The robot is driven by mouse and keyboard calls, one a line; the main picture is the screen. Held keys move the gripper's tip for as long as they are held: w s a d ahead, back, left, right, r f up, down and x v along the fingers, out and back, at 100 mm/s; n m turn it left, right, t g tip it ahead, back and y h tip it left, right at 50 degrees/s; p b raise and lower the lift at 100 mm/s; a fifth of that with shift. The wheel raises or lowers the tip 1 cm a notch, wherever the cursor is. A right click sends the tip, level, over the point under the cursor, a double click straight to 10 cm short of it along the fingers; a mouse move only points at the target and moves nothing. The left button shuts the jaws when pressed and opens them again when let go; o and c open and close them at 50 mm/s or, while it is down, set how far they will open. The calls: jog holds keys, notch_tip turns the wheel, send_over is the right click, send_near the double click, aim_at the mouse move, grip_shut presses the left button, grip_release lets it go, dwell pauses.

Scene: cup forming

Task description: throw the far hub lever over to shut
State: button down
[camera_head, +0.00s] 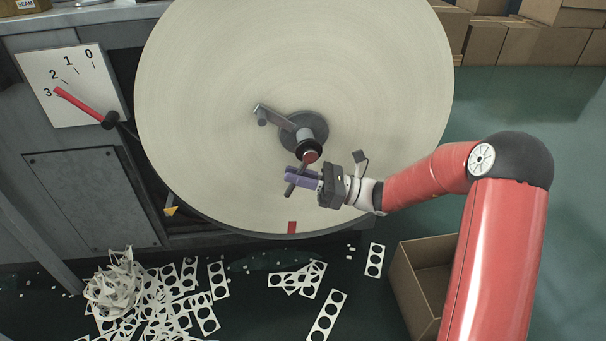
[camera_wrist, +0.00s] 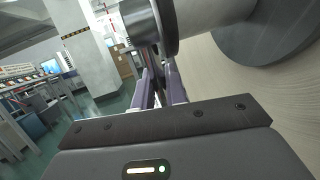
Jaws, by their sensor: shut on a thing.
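A large pale reel (camera_head: 215,100) faces me, with a dark grey hub (camera_head: 313,122) at its centre. A grey crank arm (camera_head: 274,116) with a small knob points up and left from the hub. A dark hub lever (camera_head: 291,189) with a red part at its hub end (camera_head: 310,157) slants down and left. My gripper (camera_head: 293,178) is shut on this lever with its purple fingers, below the hub. In the wrist view, the purple fingers (camera_wrist: 158,88) flank the dark lever, under the hub's round end (camera_wrist: 152,22). The grip is partly hidden.
A dial plate (camera_head: 75,85) at left has a red pointer near 3. A red mark (camera_head: 292,227) sits on the reel's lower rim. Punched card scraps (camera_head: 150,295) litter the floor below. An open cardboard box (camera_head: 415,270) stands beneath my arm. Cartons (camera_head: 535,45) stack behind.

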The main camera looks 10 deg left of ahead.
jog(key=shift+a+r+y, duration=0.1)
jog(key=shift+a+y, duration=0.1)
jog(key=shift+y, duration=0.2)
dwell(0.3)
jog(key=c, duration=1.5)
grip_release()
jog(key=v, duration=0.7)
jog(key=shift+d+f, duration=0.25)
jog(key=shift+d, duration=0.05)
